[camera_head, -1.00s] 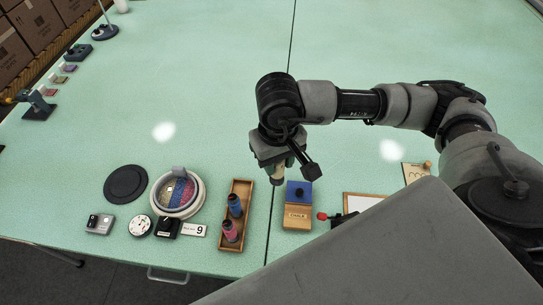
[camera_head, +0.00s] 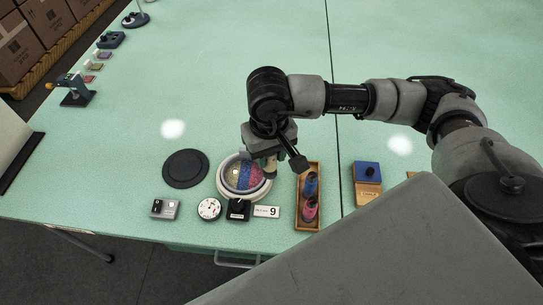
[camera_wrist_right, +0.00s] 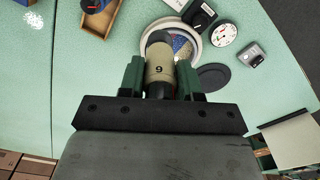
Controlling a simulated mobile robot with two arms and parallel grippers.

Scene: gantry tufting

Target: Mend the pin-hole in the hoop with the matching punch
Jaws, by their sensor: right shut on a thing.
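My right gripper (camera_head: 270,160) is shut on a tan cylindrical punch with dark ends; the right wrist view shows the punch (camera_wrist_right: 160,68) between the green fingers, with a numeral that could be 6 or 9. The white round hoop (camera_head: 222,186) holds cloth with yellow, blue and pink bands (camera_head: 236,178). The gripper is over the hoop's right side and covers part of it. In the right wrist view the hoop (camera_wrist_right: 196,32) lies just beyond the punch. Whether the punch touches the cloth cannot be told. The pin-hole is not discernible. My left gripper is not in view.
A card reading 9 (camera_head: 266,211), a black knob box (camera_head: 237,210), a white dial (camera_head: 209,208) and a grey switch box (camera_head: 164,208) stand in front. A black disc (camera_head: 186,168) is left. A wooden tray (camera_head: 301,219) with blue and pink spools is right.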

